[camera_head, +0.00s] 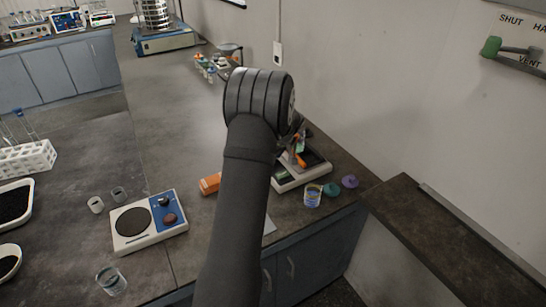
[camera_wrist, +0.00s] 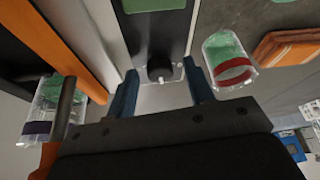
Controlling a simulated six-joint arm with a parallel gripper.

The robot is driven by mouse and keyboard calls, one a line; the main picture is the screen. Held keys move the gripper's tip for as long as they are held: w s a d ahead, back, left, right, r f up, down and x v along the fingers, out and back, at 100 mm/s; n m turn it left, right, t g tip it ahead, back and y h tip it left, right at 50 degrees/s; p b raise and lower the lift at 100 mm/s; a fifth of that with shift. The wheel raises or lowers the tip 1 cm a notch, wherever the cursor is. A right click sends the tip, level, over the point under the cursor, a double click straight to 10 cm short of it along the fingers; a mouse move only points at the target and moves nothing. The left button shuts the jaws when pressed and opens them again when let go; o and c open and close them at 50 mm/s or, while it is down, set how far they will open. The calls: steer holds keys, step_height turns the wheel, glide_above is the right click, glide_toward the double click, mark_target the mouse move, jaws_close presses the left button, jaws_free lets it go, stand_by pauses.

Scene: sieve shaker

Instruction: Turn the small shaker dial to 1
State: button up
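In the wrist view a black round dial (camera_wrist: 159,68) sits on the dark front panel of a small device (camera_wrist: 176,35), with a green patch above it. My gripper (camera_wrist: 162,88) is open, with one blue finger on each side of the dial. The fingers look apart from the dial, though depth is hard to judge. In the head view my arm hides most of my gripper; the small pale device with a dark top (camera_head: 318,168) shows just right of the arm. The dial's marks are not readable.
Clear vessels with green contents stand on both sides in the wrist view, one red-banded (camera_wrist: 230,62) and one purple-banded (camera_wrist: 42,112). In the head view a blue-panelled plate device (camera_head: 128,240) stands left, a sieve stack (camera_head: 153,14) far back. Jars (camera_head: 313,196) stand at right.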

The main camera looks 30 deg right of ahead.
steer(key=v, duration=1.7)
steer(key=shift+r, duration=0.2)
steer(key=w+a+r+m+g+h, duration=0.15)
steer(key=w+m+g, duration=0.4)
steer(key=m, duration=0.85)
steer(key=shift+t+y, duration=0.25)
steer(key=shift+t, duration=0.3)
steer(key=f, duration=0.6)
steer(key=w+f, duration=0.1)
steer(key=f, duration=1)
steer(key=shift+w+f, duration=0.35)
steer(key=shift+w, duration=0.05)
